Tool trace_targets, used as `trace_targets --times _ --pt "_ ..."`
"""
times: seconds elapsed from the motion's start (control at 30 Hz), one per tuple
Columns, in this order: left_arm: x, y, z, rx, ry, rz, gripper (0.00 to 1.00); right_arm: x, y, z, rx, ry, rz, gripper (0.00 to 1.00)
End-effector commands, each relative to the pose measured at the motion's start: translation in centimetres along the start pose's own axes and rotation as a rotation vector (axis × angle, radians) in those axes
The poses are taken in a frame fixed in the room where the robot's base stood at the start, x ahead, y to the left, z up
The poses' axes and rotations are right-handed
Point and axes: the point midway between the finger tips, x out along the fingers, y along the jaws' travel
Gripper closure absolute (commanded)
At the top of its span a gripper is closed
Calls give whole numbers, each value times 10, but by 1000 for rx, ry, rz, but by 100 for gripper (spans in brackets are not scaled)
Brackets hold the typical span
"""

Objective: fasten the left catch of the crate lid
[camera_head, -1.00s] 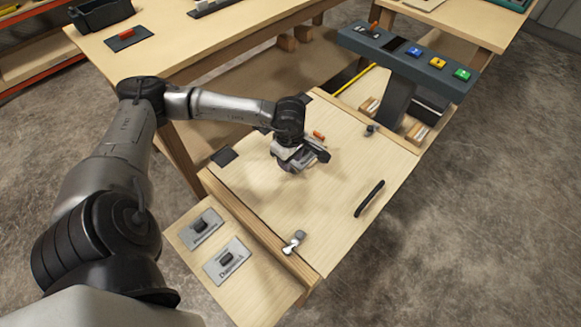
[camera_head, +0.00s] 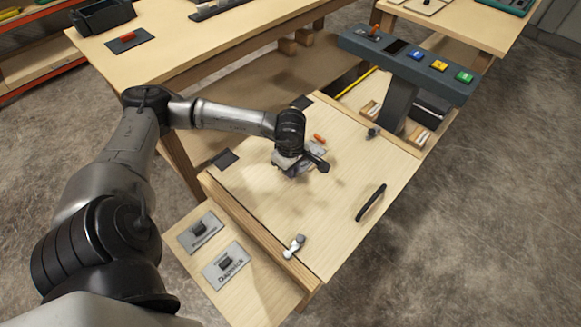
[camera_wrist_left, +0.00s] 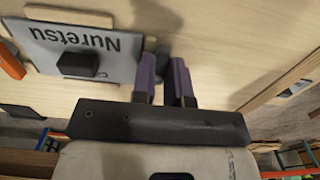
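The crate lid (camera_head: 330,205) is a pale wooden panel with a black bar handle (camera_head: 371,202). A small metal catch (camera_head: 293,245) sits at its near edge, the left one of two in the head view. I cannot tell whether either is fastened. My left gripper (camera_head: 288,172) is over the lid, apart from both catches. My right gripper is out of view.
A grey label plate with a black knob (camera_wrist_left: 75,64) is close to the fingers. Two similar plates (camera_head: 199,231) (camera_head: 226,264) lie on a side board. The console (camera_head: 408,60) with coloured buttons stands at the far edge. The lid around the handle is clear.

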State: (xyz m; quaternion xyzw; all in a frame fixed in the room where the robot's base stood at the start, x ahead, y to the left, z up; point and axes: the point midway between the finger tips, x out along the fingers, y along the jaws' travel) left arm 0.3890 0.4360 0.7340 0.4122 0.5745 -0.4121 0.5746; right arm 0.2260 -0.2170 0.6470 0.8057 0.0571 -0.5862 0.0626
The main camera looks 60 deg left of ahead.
Motion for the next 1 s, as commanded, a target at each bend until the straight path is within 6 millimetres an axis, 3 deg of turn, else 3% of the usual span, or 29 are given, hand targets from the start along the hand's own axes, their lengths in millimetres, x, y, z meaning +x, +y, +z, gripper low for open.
trace_targets --times 0.1,0.53,1.0 --pt "0 0 0 0 0 0 100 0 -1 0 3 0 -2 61" --pt "-1 1 0 -66 0 -1 100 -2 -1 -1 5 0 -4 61" --pt "-2 5 -1 -468 0 -2 100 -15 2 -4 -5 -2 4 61"
